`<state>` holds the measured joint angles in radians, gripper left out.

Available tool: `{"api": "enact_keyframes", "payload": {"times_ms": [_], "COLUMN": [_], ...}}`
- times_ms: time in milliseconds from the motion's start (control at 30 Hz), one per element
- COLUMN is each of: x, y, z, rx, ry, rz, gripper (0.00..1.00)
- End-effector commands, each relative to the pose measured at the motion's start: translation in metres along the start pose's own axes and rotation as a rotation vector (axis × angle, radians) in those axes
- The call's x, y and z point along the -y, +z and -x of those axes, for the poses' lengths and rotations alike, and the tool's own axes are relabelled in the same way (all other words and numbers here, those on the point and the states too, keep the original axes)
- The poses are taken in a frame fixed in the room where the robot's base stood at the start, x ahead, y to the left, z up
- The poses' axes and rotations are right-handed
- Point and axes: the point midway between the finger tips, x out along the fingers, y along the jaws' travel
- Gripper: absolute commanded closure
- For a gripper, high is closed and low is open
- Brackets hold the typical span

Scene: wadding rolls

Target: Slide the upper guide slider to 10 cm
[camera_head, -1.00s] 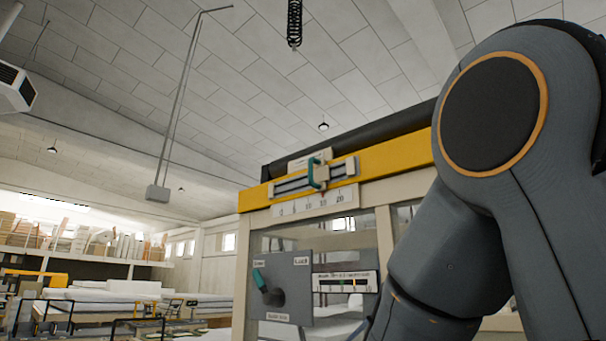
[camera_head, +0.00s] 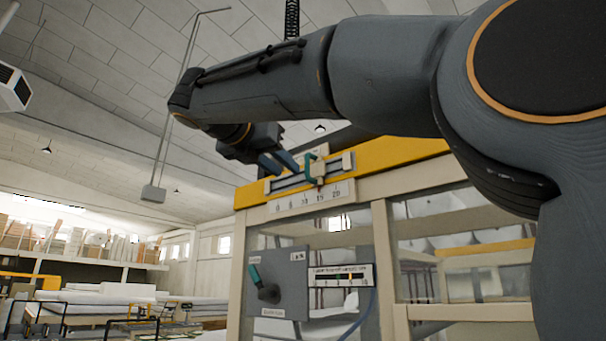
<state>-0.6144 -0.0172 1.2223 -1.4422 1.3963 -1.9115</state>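The upper guide slider has a teal handle (camera_head: 310,168) on a metal rail (camera_head: 288,181) along the yellow beam. Below the rail is a white scale plate (camera_head: 311,198) marked 0 to 20. The slider's red pointer stands near the 15 mark, right of 10. My gripper (camera_head: 283,168) is just left of the teal handle, with its two blue-grey fingers apart and nothing seen between them. I cannot tell whether a finger touches the handle.
Below is a grey panel (camera_head: 281,284) with a teal lever (camera_head: 257,276) and a small gauge plate (camera_head: 341,275) beside it. A coiled black cable (camera_head: 292,18) hangs from the ceiling behind my arm. Tables with white rolls stand at the far lower left.

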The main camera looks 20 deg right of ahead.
Motion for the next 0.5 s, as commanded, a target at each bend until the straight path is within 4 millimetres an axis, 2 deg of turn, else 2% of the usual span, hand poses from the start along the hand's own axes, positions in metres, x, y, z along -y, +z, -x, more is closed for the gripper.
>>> {"api": "enact_keyframes", "payload": {"times_ms": [33,100,200,333,500], "x": [0.006,0.014,0.019,0.021,0.022], "y": [0.015,0.029,0.038,0.040,0.041], "z": [0.007,0.012,0.012,-0.002,-0.029], "rx": [0.023,0.044,0.058,0.058,0.058], "ry": [-0.011,-0.027,-0.038,-0.042,-0.042], "rz": [0.012,0.029,0.040,0.043,0.044], "gripper": [0.71,0.71,0.71,0.71,0.71]}}
